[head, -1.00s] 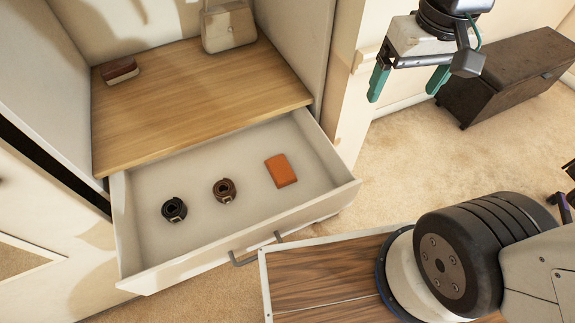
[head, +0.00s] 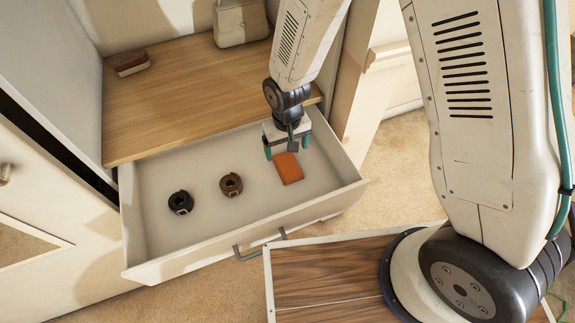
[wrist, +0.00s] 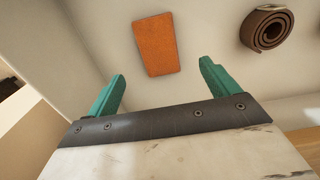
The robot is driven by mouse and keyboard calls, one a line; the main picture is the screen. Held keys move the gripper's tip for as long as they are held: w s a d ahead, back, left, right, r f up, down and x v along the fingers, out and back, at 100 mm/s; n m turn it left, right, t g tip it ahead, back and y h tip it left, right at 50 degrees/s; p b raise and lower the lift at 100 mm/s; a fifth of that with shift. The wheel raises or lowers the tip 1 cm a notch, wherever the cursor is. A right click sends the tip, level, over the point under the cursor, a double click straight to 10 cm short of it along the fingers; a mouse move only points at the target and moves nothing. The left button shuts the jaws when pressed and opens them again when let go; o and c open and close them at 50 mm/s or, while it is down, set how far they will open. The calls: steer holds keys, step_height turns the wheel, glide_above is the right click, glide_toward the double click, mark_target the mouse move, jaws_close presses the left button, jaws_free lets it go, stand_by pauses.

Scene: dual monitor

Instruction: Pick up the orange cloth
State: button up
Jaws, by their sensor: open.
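The orange cloth (head: 289,168) is a small folded rectangle lying flat on the floor of the open drawer (head: 215,245), at its right side. In the wrist view the cloth (wrist: 156,44) lies beyond the fingertips, between their lines and nearer the left finger. My gripper (head: 287,147) is open and empty, pointing down into the drawer at the cloth's far edge. Its two green fingers show apart in the wrist view (wrist: 162,82). The gap in height between fingers and cloth is hard to tell.
A rolled brown belt (head: 231,184) and a rolled black belt (head: 181,202) lie in the drawer left of the cloth. Drawer walls stand around them. Above is a wooden shelf (head: 180,95) with a brown wallet-like item (head: 132,64) and a beige handbag (head: 240,22).

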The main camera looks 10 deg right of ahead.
mark_target(287, 164)
step_height(287, 164, down, 8)
steer(key=shift+w+d+f, duration=0.1)
stand_by(0.4)
steer(key=c, duration=1.2)
steer(key=shift+o, duration=0.2)
step_height(287, 164, up, 18)
